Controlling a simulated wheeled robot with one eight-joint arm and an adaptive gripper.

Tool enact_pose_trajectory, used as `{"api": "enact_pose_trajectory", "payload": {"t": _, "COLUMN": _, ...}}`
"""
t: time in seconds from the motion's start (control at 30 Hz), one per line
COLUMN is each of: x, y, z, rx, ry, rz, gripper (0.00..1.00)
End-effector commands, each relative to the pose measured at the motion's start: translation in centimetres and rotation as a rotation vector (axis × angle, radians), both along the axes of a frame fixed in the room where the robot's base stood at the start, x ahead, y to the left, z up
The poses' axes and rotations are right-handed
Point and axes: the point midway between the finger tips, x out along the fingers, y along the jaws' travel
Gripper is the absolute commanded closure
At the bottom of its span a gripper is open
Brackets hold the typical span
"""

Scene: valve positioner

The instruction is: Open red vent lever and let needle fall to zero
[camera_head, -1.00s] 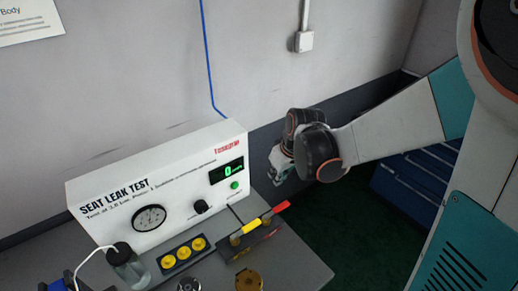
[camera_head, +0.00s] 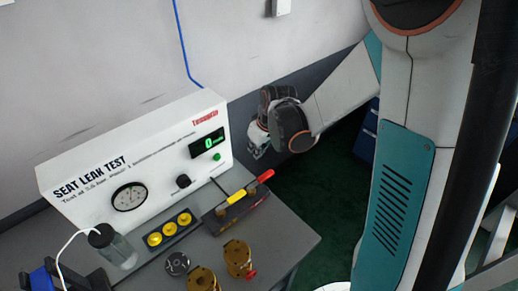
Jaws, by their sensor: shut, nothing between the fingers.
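The red vent lever (camera_head: 265,176) sticks out toward the upper right from a dark block at the right side of the bench, beside a yellow lever (camera_head: 236,197). The white SEAT LEAK TEST panel (camera_head: 75,172) stands behind them. Its round dial gauge (camera_head: 129,196) has a dark needle, too small to read. A green digital display (camera_head: 208,142) shows 0. My gripper (camera_head: 257,152) is just right of the panel, above and apart from the red lever. It is shut and empty, partly hidden by my wrist.
Three yellow round pieces (camera_head: 169,230) sit in a dark holder before the panel. Brass fittings (camera_head: 239,258) and a clear jar (camera_head: 120,254) with a white tube stand on the grey bench (camera_head: 290,240). Green floor (camera_head: 320,198) is open right of the bench.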

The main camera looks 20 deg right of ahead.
Motion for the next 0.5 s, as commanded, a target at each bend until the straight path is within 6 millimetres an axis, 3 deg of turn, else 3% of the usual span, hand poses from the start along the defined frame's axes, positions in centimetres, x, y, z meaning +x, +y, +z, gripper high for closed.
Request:
{"api": "enact_pose_trajectory", "payload": {"t": 0.03, "x": 0.3, "y": 0.1, "z": -1.3, "rx": 0.000, "ry": 0.000, "rz": 0.001, "gripper": 1.00}}
{"api": "enact_pose_trajectory", "payload": {"t": 0.33, "x": 1.7, "y": 0.7, "z": -5.5, "rx": 0.000, "ry": 0.000, "rz": 0.001, "gripper": 1.00}}
{"api": "enact_pose_trajectory", "payload": {"t": 0.5, "x": -0.5, "y": -0.2, "z": -5.1, "rx": -0.001, "ry": 0.000, "rz": -0.001, "gripper": 1.00}}
